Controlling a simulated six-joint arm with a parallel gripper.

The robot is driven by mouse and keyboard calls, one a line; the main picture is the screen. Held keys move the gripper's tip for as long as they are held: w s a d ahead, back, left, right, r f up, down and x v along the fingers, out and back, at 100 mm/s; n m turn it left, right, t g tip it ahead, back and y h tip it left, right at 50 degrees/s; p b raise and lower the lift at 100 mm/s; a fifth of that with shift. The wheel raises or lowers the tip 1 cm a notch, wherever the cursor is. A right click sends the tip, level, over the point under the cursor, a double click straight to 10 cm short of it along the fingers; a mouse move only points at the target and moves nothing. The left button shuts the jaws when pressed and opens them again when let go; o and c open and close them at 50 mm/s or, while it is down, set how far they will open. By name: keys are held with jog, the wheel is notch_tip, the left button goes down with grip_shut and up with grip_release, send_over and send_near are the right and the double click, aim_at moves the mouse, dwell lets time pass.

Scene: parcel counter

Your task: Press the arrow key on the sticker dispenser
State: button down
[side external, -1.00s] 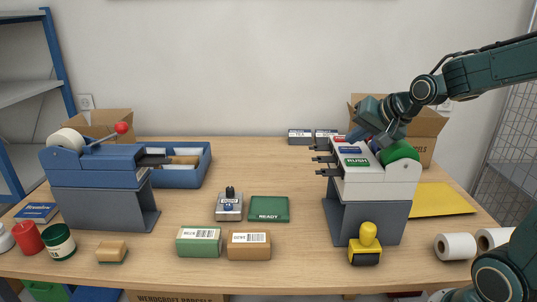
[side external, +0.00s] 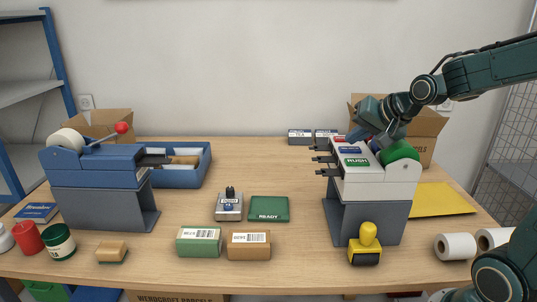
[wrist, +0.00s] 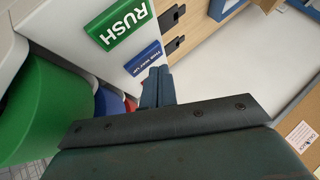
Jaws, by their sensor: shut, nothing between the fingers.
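The sticker dispenser (side external: 402,177) is a white unit on a grey stand at the right of the counter. Its top carries a green RUSH plate (side external: 357,162), a blue plate (side external: 349,149) and a red one (side external: 339,139). In the wrist view the blue plate (wrist: 142,59) seems to read THIS WAY UP, beside the green RUSH plate (wrist: 120,22). No arrow mark is legible. My gripper (side external: 355,137) is above the dispenser's far part. Its blue fingers (wrist: 157,72) are shut and empty, overlapping the blue plate's edge in view. Whether they touch it is unclear.
Green, blue and red rolls sit behind the plates; the green roll (side external: 399,152) is nearest. A yellow stamp (side external: 367,236) stands before the dispenser. A cardboard box (side external: 428,128) is behind it. The counter between the READY pad (side external: 268,203) and the dispenser is clear.

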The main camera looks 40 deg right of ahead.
aim_at(356, 151)
jog(key=shift+f, duration=0.15)
jog(key=shift+f, duration=0.35)
jog(key=shift+s+f, duration=0.15)
jog(key=shift+f, duration=0.65)
dwell(1.6)
jog(key=shift+s+d+r, duration=0.15)
jog(key=shift+s+r, duration=0.1)
jog(key=shift+s, duration=0.05)
jog(key=shift+r, duration=0.1)
dwell(0.4)
jog(key=shift+d+r, duration=0.1)
jog(key=shift+r, duration=3.1)
jog(key=shift+w, duration=0.2)
